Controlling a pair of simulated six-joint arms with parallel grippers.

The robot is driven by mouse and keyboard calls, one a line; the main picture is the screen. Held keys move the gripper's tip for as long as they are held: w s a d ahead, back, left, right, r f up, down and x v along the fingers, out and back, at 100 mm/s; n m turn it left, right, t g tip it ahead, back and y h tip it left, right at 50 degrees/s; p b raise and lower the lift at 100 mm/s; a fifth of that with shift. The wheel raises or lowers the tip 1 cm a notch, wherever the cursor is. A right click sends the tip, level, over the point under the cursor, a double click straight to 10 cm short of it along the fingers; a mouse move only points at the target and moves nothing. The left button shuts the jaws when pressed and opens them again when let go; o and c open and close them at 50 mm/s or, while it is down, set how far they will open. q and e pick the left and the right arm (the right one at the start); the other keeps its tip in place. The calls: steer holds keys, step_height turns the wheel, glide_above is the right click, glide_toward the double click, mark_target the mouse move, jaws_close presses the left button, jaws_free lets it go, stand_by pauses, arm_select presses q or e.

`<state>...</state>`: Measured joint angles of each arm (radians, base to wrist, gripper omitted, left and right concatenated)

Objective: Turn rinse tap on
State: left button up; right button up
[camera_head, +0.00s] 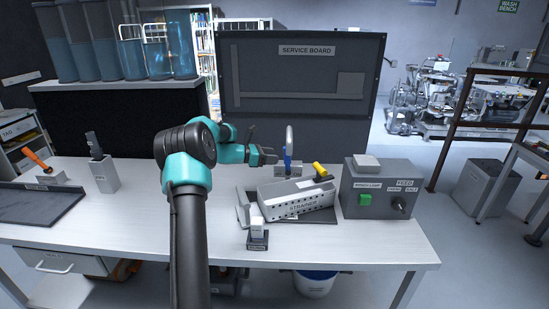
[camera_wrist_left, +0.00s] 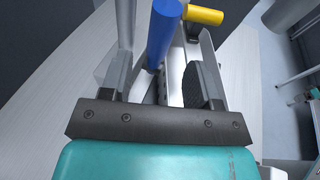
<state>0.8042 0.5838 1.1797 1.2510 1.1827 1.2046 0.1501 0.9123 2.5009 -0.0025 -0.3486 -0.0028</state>
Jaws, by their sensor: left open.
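The rinse tap stands behind the strainer, with a curved silver spout (camera_head: 290,138) and a blue lever (camera_head: 287,158). My left gripper (camera_head: 276,158) is open just left of the blue lever in the head view. In the left wrist view the blue lever (camera_wrist_left: 164,32) rises between the two open fingers (camera_wrist_left: 160,80), nearer the left one. I cannot tell whether a finger touches it. The silver pipe (camera_wrist_left: 126,25) stands just left of the lever there. My right gripper is not in view.
The grey strainer box (camera_head: 300,203) with a yellow handle (camera_head: 320,170) sits right in front of the tap. A grey feed box (camera_head: 375,188) with a green button stands at right. The left-centre bench (camera_head: 135,220) is clear.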

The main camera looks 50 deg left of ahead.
arm_select(q)
steer(key=shift+s+a+r, duration=0.1)
steer(key=shift+s+a, duration=0.2)
steer(key=shift+s, duration=0.3)
steer(key=shift+c, duration=0.3)
steer(key=shift+c, duration=0.8)
steer(key=shift+s+m, duration=0.25)
steer(key=shift+m, duration=0.15)
steer(key=c, duration=0.3)
steer(key=s+m+t, duration=0.1)
steer(key=s+m, duration=0.1)
steer(key=m, duration=0.1)
steer(key=shift+f+t+y, duration=0.3)
steer(key=shift+t+y, duration=0.1)
jaws_close()
steer(key=s+a+f+m+t+y, duration=0.1)
steer(key=s+m+t+y, duration=0.2)
steer(key=s+m+y, duration=0.3)
steer(key=shift+s+m, duration=0.5)
steer(key=shift+m, duration=0.7)
